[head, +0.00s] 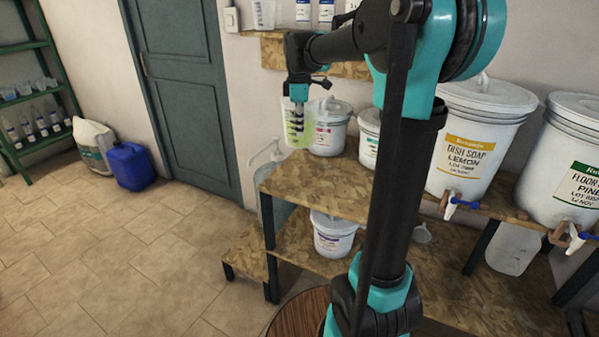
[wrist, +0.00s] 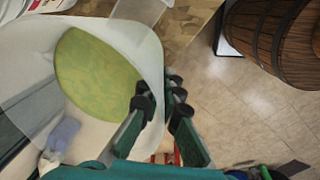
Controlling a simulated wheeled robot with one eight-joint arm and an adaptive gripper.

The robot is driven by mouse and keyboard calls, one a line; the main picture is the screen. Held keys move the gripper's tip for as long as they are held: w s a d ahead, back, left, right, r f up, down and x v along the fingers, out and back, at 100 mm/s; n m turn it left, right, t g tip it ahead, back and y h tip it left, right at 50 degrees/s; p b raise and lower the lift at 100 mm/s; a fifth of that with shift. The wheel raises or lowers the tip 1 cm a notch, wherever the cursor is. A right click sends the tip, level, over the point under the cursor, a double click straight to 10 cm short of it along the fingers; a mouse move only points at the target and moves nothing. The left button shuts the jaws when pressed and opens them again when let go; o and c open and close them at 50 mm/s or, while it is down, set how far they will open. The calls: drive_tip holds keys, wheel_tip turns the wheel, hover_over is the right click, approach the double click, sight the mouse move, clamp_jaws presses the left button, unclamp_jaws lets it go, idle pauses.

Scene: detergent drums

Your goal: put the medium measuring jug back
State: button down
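A translucent measuring jug (head: 298,131) with dark markings and yellow-green liquid hangs from my gripper (head: 298,98) in the head view. It is in the air, in front of the wall and near the left end of the upper wooden shelf. In the wrist view the jug (wrist: 150,60) fills the left side, with the liquid showing inside. My gripper's fingers (wrist: 162,106) are on either side of the jug's wall, shut on it. I cannot tell its size class for certain. Another clear jug (head: 263,14) stands on the high wall shelf.
White lidded drums (head: 470,145) with taps stand on the wooden rack (head: 320,185), smaller white buckets (head: 331,132) behind the jug. A wooden barrel (wrist: 262,40) shows in the wrist view. A blue canister (head: 131,166) is by the door.

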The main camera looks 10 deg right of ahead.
wheel_tip(320, 180, down, 16)
drive_tip(key=shift+f, duration=0.1)
idle(0.5)
drive_tip(key=shift+f, duration=0.1)
drive_tip(key=c, duration=1.9)
unclamp_jaws()
drive_tip(key=shift+o, duration=0.9)
wheel_tip(320, 180, up, 12)
drive_tip(key=s, duration=0.1)
drive_tip(key=s+d+f+m+t, duration=0.1)
drive_tip(key=s+d+f+m, duration=0.1)
drive_tip(key=s+f+m, duration=0.5)
drive_tip(key=s+d+f+m+t, duration=0.2)
drive_tip(key=s+f+m, duration=0.6)
drive_tip(key=s, duration=0.9)
wheel_tip(320, 180, down, 2)
drive_tip(key=shift+s+d+f, duration=0.15)
drive_tip(key=shift+d+f, duration=0.05)
drive_tip(key=shift+d, duration=0.25)
